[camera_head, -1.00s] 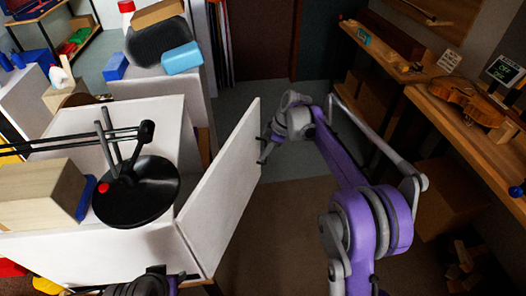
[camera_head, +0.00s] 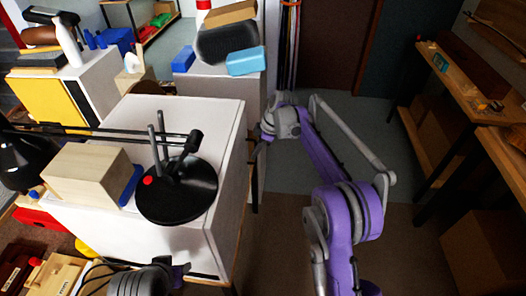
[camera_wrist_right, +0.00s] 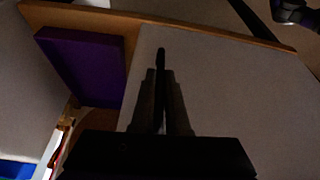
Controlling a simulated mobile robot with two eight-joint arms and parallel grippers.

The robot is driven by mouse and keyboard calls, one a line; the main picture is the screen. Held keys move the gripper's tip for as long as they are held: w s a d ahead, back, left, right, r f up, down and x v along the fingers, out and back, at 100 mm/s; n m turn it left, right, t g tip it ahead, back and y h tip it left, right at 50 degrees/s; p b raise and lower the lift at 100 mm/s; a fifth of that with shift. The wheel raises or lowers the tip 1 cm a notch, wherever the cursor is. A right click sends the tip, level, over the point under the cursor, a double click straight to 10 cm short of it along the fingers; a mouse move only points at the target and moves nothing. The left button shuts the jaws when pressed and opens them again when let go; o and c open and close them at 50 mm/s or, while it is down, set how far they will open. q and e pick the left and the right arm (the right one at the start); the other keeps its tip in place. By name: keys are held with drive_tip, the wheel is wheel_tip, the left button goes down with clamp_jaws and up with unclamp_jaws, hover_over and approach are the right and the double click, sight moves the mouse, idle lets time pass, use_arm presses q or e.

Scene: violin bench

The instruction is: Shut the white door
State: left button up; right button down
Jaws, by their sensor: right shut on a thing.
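The white door (camera_head: 229,205) lies along the right side of the white cabinet (camera_head: 120,112), close against it in the head view; a small remaining gap cannot be ruled out. My right gripper (camera_head: 257,148) is at the door's far end, on its outer side. In the right wrist view its fingers (camera_wrist_right: 160,85) are shut on a thin dark piece over a pale panel (camera_wrist_right: 225,95); this looks like a door handle, but it is dim. My left gripper (camera_head: 180,271) is at the bottom edge, in front of the cabinet, mostly cut off; its jaws are unclear.
On the cabinet top are a black round stand (camera_head: 178,200), a pale wooden block (camera_head: 92,175) and a blue piece (camera_head: 130,187). Wooden shelving (camera_head: 470,100) stands at the right. Behind are a light blue box (camera_head: 246,61) and a yellow-fronted cabinet (camera_head: 45,98).

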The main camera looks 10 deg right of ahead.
drive_tip(key=shift+a+r, duration=0.1)
drive_tip(key=shift+a, duration=0.25)
drive_tip(key=c, duration=0.9)
unclamp_jaws()
drive_tip(key=shift+w+a, duration=0.15)
drive_tip(key=shift+a, duration=0.05)
drive_tip(key=shift+d, duration=0.1)
drive_tip(key=shift+d, duration=0.15)
drive_tip(key=v, duration=1)
drive_tip(key=shift+d+r+p, duration=0.1)
drive_tip(key=shift+r+p, duration=0.2)
drive_tip(key=shift+p, duration=0.05)
drive_tip(key=shift+f, duration=0.15)
